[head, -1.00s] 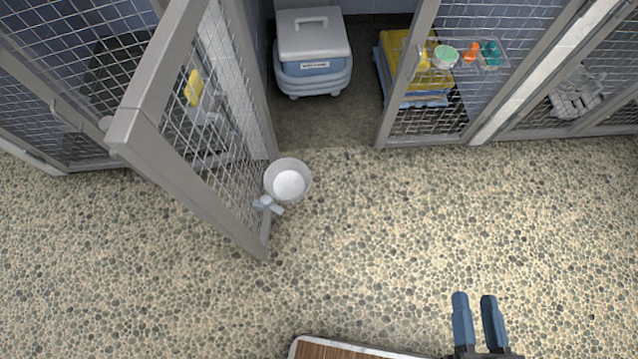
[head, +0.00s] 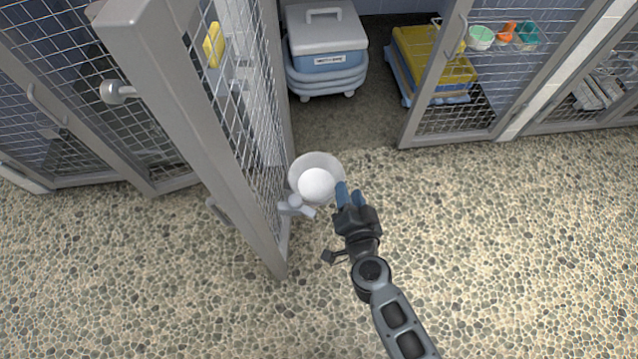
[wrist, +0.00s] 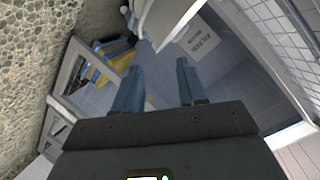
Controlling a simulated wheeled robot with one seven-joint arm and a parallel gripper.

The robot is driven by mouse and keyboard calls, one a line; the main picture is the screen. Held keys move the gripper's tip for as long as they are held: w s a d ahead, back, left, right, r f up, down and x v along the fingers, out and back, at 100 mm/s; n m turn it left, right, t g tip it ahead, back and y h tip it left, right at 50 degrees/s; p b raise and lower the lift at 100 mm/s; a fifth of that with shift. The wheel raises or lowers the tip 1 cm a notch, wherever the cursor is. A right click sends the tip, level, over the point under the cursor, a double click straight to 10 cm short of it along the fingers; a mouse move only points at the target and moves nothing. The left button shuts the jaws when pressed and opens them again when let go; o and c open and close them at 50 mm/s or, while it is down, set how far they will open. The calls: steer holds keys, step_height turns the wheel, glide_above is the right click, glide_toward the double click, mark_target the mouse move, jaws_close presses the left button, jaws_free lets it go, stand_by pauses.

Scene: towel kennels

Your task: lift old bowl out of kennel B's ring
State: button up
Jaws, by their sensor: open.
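The old bowl (head: 316,184) is pale grey with a bright white round middle. It sits in the ring holder on the open mesh door (head: 185,130), beside a grey clamp knob (head: 296,207). The ring itself is hard to tell from the bowl's rim. My gripper (head: 350,190) is open, with its two blue fingers at the right side of the bowl. Whether a finger touches the rim cannot be told. In the wrist view, a pale curved piece, likely the bowl (wrist: 168,20), shows at the top, beyond and between the open fingers (wrist: 158,78).
The open door stands directly left of the bowl. Behind is a blue and grey lidded box (head: 327,55) in the kennel. Yellow and blue folded towels (head: 430,60) lie behind mesh at right, near a small shelf of items (head: 505,38). The pebbled floor (head: 520,240) at right is clear.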

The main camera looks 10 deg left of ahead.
mark_target(343, 178)
steer(key=b+x, duration=0.1)
steer(key=x, duration=0.1)
steer(key=b+x, duration=0.1)
steer(key=x, duration=0.1)
steer(key=b+x, duration=0.1)
steer(key=x, duration=0.1)
steer(key=shift+s+a+f, duration=0.1)
steer(key=shift+s+f, duration=0.1)
steer(key=shift+f, duration=0.1)
steer(key=shift+w+a+b, duration=0.1)
steer(key=shift+w+b, duration=0.2)
steer(key=shift+w, duration=0.05)
jaws_close()
